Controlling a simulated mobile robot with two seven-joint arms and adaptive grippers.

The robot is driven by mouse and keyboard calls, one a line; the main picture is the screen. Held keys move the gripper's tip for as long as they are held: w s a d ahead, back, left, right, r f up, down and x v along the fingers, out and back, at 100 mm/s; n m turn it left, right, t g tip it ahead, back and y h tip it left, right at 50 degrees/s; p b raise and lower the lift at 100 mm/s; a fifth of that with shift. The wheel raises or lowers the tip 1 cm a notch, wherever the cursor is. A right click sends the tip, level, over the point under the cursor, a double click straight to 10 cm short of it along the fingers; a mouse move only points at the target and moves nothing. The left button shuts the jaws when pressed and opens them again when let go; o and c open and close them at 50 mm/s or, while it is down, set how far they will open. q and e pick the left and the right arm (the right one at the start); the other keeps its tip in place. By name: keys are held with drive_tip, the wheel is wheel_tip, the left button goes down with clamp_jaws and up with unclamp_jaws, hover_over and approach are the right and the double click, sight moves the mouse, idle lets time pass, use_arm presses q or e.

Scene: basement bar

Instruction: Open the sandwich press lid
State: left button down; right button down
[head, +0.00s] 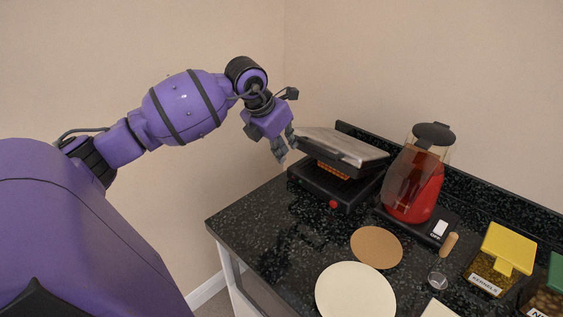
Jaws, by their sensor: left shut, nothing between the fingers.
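The sandwich press (333,188) stands at the back left of the dark counter. Its grey metal lid (344,146) is raised a little at the near left side, and a gap shows between lid and base. Something orange-brown with a grid look (334,170) shows inside the gap. My left gripper (283,157) is shut and empty, at the left edge of the lid, fingers pointing down. I cannot tell whether its fingers touch the lid. My right gripper is not in view.
A red blender-like appliance (412,190) stands right of the press. On the counter lie a round brown board (376,247) and a cream plate (355,291). A yellow-lidded container (499,252) stands at the right. The counter's left end is clear.

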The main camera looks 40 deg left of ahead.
use_arm(q)
drive_tip(key=w+r, duration=1.4)
drive_tip(key=r, duration=0.2)
drive_tip(key=shift+d+r, duration=0.2)
drive_tip(key=shift+d, duration=0.25)
idle(0.4)
